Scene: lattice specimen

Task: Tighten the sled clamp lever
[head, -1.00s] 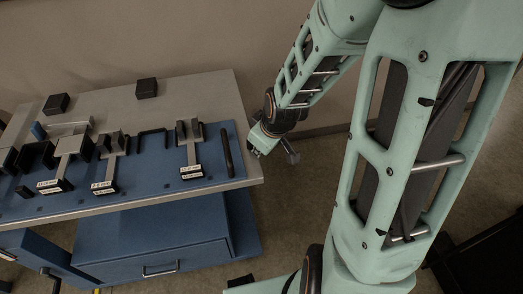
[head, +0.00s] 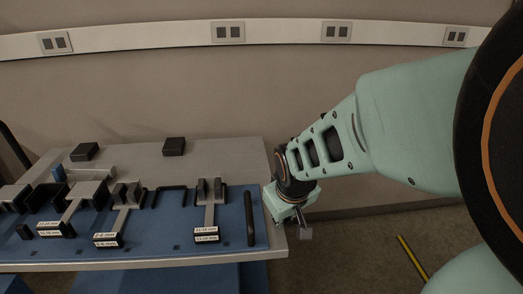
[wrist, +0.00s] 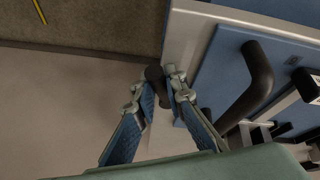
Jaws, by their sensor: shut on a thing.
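My gripper (head: 299,219) is just off the right end of the table, pointing down. In the wrist view its two blue-padded fingers (wrist: 162,98) are closed on a short dark rounded piece (wrist: 154,74), beside the table's edge. I cannot tell whether this piece is the sled clamp lever. A small grey block (head: 306,233) shows just below the gripper; how it joins the held piece is unclear. A black bar handle (head: 250,218) stands near the right end of the blue board, apart from the fingers; it also shows in the wrist view (wrist: 250,82).
The blue board (head: 160,240) carries several labelled grey-and-black fixtures, the nearest one (head: 208,215) left of the bar handle. Two black blocks (head: 174,147) (head: 85,151) sit at the table's back. Floor with a yellow strip (head: 412,262) lies open to the right.

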